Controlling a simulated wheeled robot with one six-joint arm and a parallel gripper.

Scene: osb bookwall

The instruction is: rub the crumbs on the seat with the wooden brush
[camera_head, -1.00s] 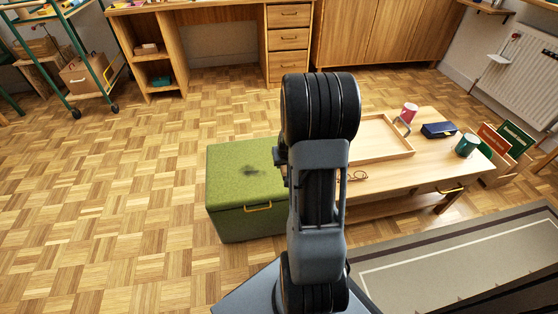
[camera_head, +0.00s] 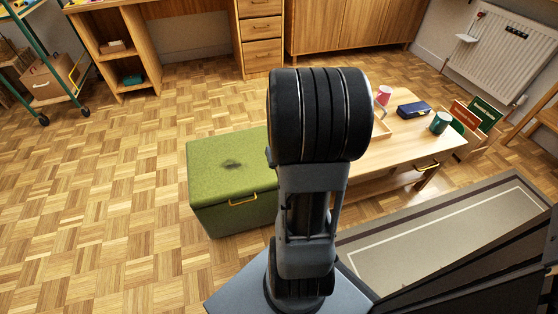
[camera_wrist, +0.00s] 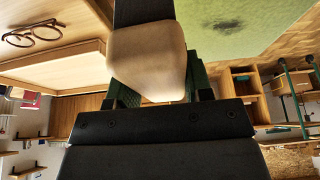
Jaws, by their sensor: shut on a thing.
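The green seat (camera_head: 205,185) is a box with a yellow handle, left of my arm in the head view. A dark patch of crumbs (camera_head: 232,165) lies on its top. In the wrist view the green top (camera_wrist: 285,18) and the crumbs (camera_wrist: 228,24) show at upper right. My gripper (camera_wrist: 158,82) is shut on the wooden brush (camera_wrist: 148,58), which shows as a pale wooden block with a dark part at the picture's top edge. The brush appears apart from the crumbs. In the head view my arm hides the gripper and brush.
A low wooden table (camera_head: 400,150) stands right of the seat, with a pink mug (camera_head: 383,95), blue case (camera_head: 413,110) and green mug (camera_head: 440,122). Glasses (camera_wrist: 32,34) show in the wrist view. A rug (camera_head: 450,230) lies in front. Parquet at left is clear.

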